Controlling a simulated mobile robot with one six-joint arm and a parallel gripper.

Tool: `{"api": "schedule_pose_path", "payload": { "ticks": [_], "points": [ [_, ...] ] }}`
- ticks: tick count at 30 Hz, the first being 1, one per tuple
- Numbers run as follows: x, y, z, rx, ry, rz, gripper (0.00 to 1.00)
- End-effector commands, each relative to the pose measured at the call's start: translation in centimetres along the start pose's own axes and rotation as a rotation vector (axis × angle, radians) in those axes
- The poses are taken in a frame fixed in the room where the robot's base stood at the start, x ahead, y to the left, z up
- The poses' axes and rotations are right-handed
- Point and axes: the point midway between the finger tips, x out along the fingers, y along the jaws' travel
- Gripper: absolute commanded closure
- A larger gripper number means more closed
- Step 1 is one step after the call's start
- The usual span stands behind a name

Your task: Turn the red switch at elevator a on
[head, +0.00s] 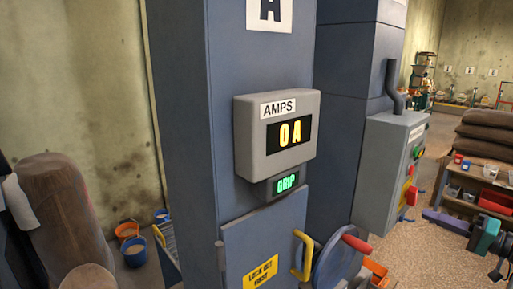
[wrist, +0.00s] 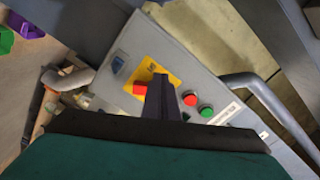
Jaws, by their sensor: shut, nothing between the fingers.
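The elevator column (head: 262,60) bears a white A label and an amps display (head: 290,133) reading 0 A. A grey control box (head: 385,170) stands to its right. The red switch (head: 410,194) sits on a yellow plate on the box's right-hand face; in the wrist view it shows as a red block (wrist: 140,88) on the yellow plate (wrist: 160,72). My gripper (head: 428,214) is shut and empty, its fingers pointing at that face. In the wrist view the fingertips (wrist: 160,82) are just right of the switch and cover part of the plate. Contact cannot be told.
A red button (wrist: 190,99) and a green button (wrist: 206,111) lie close to the fingers. A bent grey conduit (wrist: 265,95) leaves the box. A red-knobbed handwheel (head: 340,262) and a yellow handle (head: 303,255) are below. Stacked sacks (head: 485,135) stand at the right.

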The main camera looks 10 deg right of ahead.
Motion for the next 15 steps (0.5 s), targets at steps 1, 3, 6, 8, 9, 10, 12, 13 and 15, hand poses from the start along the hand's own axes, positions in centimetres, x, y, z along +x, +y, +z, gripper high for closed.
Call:
{"api": "schedule_pose_path", "payload": {
  "ticks": [1,3,6,8,9,10,12,13,15],
  "points": [
    [-0.4,0.0,0.0,0.0,0.001,0.001,1.0],
    [-1.0,0.0,-0.1,0.0,0.002,0.001,1.0],
    [-1.4,0.0,0.0,0.0,0.001,0.001,1.0],
    [-1.6,0.0,0.0,0.0,0.001,0.0,1.0],
    [-1.6,0.0,0.0,0.0,0.0,0.0,1.0],
    [-1.6,0.0,0.0,0.0,0.0,0.0,1.0],
    [-1.6,0.0,0.0,0.0,0.0,0.0,1.0],
    [-1.6,0.0,0.0,0.0,0.0,0.0,1.0],
    [-1.6,0.0,0.0,0.0,0.0,0.0,1.0]
  ]
}}
